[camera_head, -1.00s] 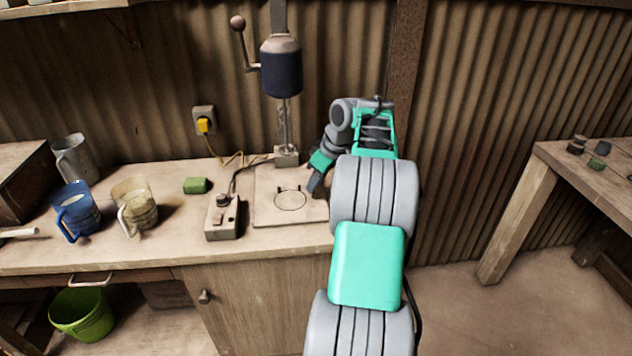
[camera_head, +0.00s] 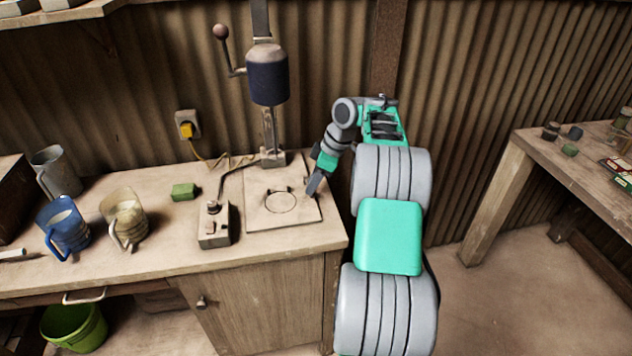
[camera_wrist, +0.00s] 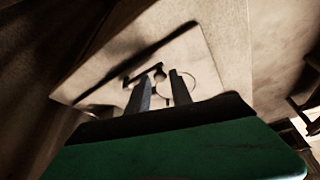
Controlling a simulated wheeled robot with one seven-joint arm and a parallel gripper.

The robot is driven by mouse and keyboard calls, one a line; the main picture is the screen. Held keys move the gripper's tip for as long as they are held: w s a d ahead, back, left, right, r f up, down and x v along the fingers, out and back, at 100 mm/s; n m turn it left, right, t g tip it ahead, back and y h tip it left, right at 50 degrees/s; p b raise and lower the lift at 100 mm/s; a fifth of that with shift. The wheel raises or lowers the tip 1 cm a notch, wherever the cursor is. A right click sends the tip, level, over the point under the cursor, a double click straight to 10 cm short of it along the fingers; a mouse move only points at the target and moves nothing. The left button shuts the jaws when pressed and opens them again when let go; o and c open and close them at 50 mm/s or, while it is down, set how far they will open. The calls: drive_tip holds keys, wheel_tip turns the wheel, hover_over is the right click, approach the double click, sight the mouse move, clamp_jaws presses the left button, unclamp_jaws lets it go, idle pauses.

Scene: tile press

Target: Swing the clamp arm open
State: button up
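The press base plate (camera_head: 258,217) lies on the bench with a ring outline on it. A small dark clamp arm (camera_head: 272,189) lies low at the ring's back edge. The wrist view shows it (camera_wrist: 138,74) as a dark bar with a pale rounded end near the ring. My gripper (camera_head: 312,189) hangs over the plate's right side, tilted down, beside the ring. In the wrist view, the two fingers of my gripper (camera_wrist: 160,84) stand apart with a gap, and the rounded end appears just beyond that gap. I cannot tell whether they touch it.
The press head (camera_head: 268,78) with its lever stands behind the plate. A control box (camera_head: 214,226) sits left of the plate, with a cable. A second table (camera_head: 530,150) is at right.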

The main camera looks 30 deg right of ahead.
drive_tip(key=shift+o, duration=1.1)
drive_tip(key=shift+s+d, duration=0.1)
drive_tip(key=p+v, duration=0.2)
drive_tip(key=v, duration=0.5)
drive_tip(key=shift+r+p, duration=0.35)
drive_tip(key=shift+r, duration=0.05)
drive_tip(key=shift+d, duration=0.1)
